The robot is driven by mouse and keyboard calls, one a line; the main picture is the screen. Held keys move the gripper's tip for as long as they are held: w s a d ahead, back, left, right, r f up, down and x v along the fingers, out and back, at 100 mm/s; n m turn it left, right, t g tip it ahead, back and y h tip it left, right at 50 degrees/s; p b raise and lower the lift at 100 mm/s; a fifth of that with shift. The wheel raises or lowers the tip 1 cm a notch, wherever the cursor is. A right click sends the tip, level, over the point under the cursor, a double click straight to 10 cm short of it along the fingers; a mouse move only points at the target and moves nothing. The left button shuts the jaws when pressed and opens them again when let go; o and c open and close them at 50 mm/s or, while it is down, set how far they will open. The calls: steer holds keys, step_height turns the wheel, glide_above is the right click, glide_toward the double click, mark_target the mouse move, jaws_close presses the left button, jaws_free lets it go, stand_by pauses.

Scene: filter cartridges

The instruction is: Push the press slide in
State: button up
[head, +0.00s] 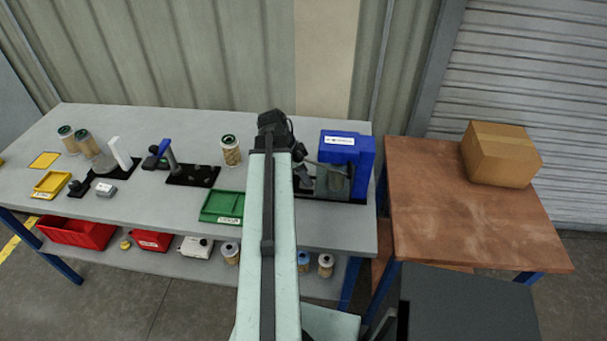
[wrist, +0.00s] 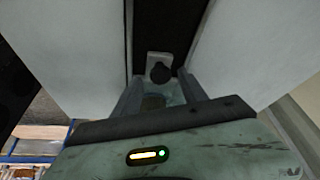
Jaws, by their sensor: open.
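The press (head: 346,150) is a blue housing on a black base at the right end of the bench in the head view. My arm and wrist cover the left part of the press, so its slide is hard to make out there. In the wrist view my gripper (wrist: 160,90) is open, with its two grey fingers apart. A dark round knob on a small pale plate (wrist: 159,66), which looks like the end of the slide, shows between and beyond the fingers. A black strip runs behind it. I cannot tell whether the fingers touch the knob.
A green tray (head: 222,206), a filter cartridge (head: 231,151) and a black fixture with a blue-topped post (head: 193,175) stand left of my arm. A wooden table (head: 465,220) with a cardboard box (head: 500,155) is on the right. Red bins (head: 75,233) sit on the lower shelf.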

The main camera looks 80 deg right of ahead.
steer(key=p+v, duration=0.7)
steer(key=shift+r, duration=0.35)
steer(key=shift+w+a, duration=0.1)
steer(key=shift+w, duration=0.05)
